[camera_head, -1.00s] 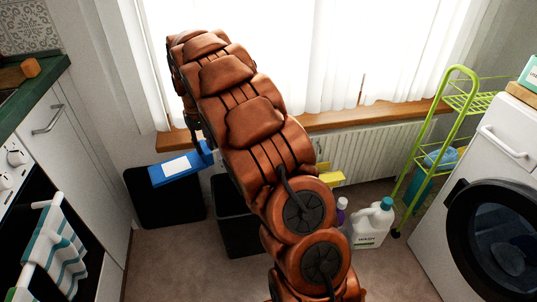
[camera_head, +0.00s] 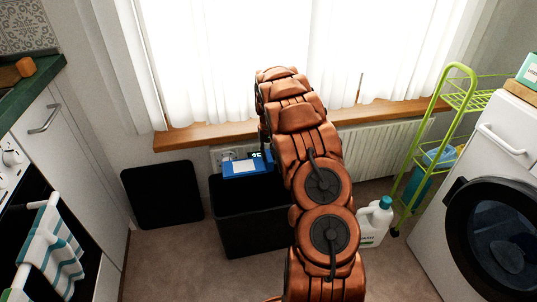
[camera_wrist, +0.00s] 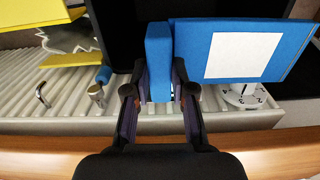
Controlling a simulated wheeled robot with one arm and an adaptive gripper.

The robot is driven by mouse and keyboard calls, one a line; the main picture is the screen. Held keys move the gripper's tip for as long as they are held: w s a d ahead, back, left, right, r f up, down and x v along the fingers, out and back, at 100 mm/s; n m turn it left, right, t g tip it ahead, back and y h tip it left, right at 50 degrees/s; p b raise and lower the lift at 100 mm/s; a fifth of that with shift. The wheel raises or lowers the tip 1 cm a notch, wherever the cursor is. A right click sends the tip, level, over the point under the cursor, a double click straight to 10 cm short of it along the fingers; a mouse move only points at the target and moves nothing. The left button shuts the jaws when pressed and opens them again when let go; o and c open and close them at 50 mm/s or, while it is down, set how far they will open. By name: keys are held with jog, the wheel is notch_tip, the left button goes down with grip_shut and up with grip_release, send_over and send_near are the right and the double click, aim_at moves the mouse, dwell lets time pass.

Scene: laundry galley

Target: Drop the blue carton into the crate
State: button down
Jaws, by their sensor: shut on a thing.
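The blue carton (camera_head: 247,167), with a white label on its face, hangs in the air in the head view, by the rear left rim of the black crate (camera_head: 262,235). In the wrist view, my gripper (camera_wrist: 160,92) is shut on a narrow blue part of the carton (camera_wrist: 215,75), and the wide labelled face reaches to the right. The dark crate is partly in the wrist view (camera_wrist: 125,30), behind the carton. I cannot tell how far above the crate the carton is. My arm hides my gripper and the crate's right side in the head view.
A black panel (camera_head: 162,195) stands left of the crate. A white jug (camera_head: 375,222) stands on the floor right of my arm. The window sill (camera_head: 375,112) and radiator (camera_head: 385,150) are behind. A green rack (camera_head: 415,165) and washing machine (camera_head: 490,215) are at right.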

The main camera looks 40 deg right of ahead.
jog(key=shift+f+b, duration=1.1)
jog(key=shift+f, duration=1.9)
jog(key=c, duration=0.9)
grip_release()
jog(key=shift+r, duration=0.1)
notch_tip(320, 180, up, 12)
jog(key=shift+f, duration=0.1)
